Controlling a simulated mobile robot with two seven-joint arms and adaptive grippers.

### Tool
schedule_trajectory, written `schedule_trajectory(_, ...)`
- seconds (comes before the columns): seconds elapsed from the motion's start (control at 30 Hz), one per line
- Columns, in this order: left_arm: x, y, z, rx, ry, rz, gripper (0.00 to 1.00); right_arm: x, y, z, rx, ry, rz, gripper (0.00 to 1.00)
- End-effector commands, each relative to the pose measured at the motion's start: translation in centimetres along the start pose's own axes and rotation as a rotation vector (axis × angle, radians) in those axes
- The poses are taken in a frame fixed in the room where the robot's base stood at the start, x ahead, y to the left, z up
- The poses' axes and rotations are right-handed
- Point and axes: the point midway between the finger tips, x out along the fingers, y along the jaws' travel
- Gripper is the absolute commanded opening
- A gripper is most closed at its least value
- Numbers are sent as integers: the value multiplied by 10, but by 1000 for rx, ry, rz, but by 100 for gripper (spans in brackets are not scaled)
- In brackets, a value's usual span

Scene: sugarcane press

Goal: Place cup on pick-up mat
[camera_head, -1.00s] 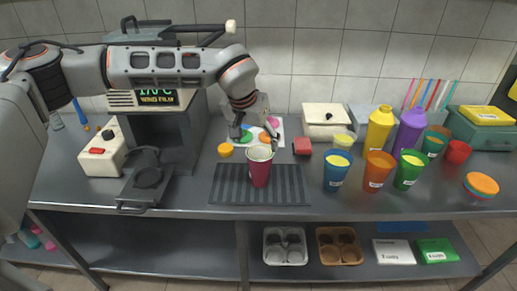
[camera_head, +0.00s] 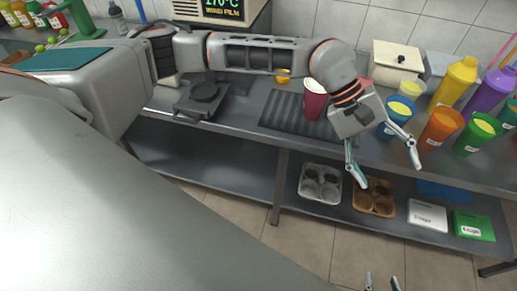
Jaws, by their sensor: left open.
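A dark red cup (camera_head: 314,104) with a pale top stands upright on the dark ribbed mat (camera_head: 278,112) on the counter, near the mat's right part. My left gripper (camera_head: 390,174) is open and empty, its fingers spread to the right and front of the cup, apart from it. Its wrist hides part of the counter and the mat's right end. My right gripper (camera_head: 382,283) shows only its two fingertips at the bottom edge; they stand apart with nothing between them.
Blue (camera_head: 398,112), orange (camera_head: 441,127) and green (camera_head: 477,133) cups stand right of my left gripper. Yellow (camera_head: 455,82) and purple (camera_head: 488,93) bottles stand behind them. A grey cup tray (camera_head: 320,183) and brown one (camera_head: 374,197) lie on the lower shelf.

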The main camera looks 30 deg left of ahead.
Motion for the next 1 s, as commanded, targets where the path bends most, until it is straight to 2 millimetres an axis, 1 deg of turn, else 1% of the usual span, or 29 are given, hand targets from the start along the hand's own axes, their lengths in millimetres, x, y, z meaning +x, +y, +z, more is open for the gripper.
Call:
schedule_trajectory(0.03, 17, 7, 23, -112, -92, 69, 70, 0, 0, 0, 0, -1, 0, 40)
schedule_trajectory(0.07, 23, 13, 35, -181, -143, 110, 70, 0, 0, 0, 0, -1, 0, 40)
schedule_trajectory(0.1, 29, 22, 48, -275, -209, 162, 70, 0, 0, 1, 0, -1, 0, 40)
schedule_trajectory(0.17, 34, 36, 67, -423, -312, 236, 70, 0, 0, 1, 0, -2, 0, 40)
schedule_trajectory(0.2, 35, 45, 77, -525, -381, 284, 70, 0, 0, 1, 0, -2, 0, 40)
schedule_trajectory(0.27, 33, 58, 87, -682, -486, 350, 70, 0, 0, 1, 0, -3, 0, 40)
schedule_trajectory(0.3, 31, 66, 91, -790, -557, 392, 70, 0, 0, 2, 0, -3, 0, 40)
schedule_trajectory(0.37, 25, 76, 93, -954, -663, 451, 70, 0, 0, 2, 0, -3, -1, 40)
schedule_trajectory(0.4, 20, 81, 91, -1067, -737, 488, 70, 0, 0, 2, 0, -4, -1, 40)
schedule_trajectory(0.47, 12, 86, 84, -1237, -846, 541, 70, 0, 0, 2, 0, -4, -1, 40)
schedule_trajectory(0.53, 2, 86, 70, -1438, -976, 600, 70, 0, 0, 2, 0, -4, -1, 40)
schedule_trajectory(0.57, -2, 85, 62, -1524, -1032, 624, 70, 0, 0, 2, 0, -4, -1, 40)
schedule_trajectory(0.6, -7, 80, 50, -1640, -1109, 655, 70, 0, 0, 2, 0, -4, -1, 40)
schedule_trajectory(0.67, -14, 70, 30, -1813, -1225, 701, 70, 0, 0, 2, 0, -4, -1, 40)
schedule_trajectory(0.7, -18, 60, 16, -1927, -1305, 730, 70, 0, 0, 2, 0, -4, -1, 40)
schedule_trajectory(0.77, -21, 39, -8, -2098, -1426, 776, 70, 0, 0, 2, 0, -4, -1, 40)
schedule_trajectory(0.8, -22, 22, -23, -2210, -1509, 808, 70, 0, 0, 2, 0, -4, -1, 40)
schedule_trajectory(0.87, -22, -9, -45, -2373, -1637, 858, 70, 0, 0, 2, 0, -4, -1, 40)
schedule_trajectory(0.9, -20, -32, -59, 2466, 1718, -886, 70, 0, 0, 2, 0, -4, -1, 40)
schedule_trajectory(0.97, -15, -72, -77, 2287, 1621, -823, 70, 0, 0, 2, 0, -4, -1, 40)
schedule_trajectory(1.0, -11, -101, -87, 2165, 1559, -783, 70, 0, 0, 2, 0, -4, -1, 40)
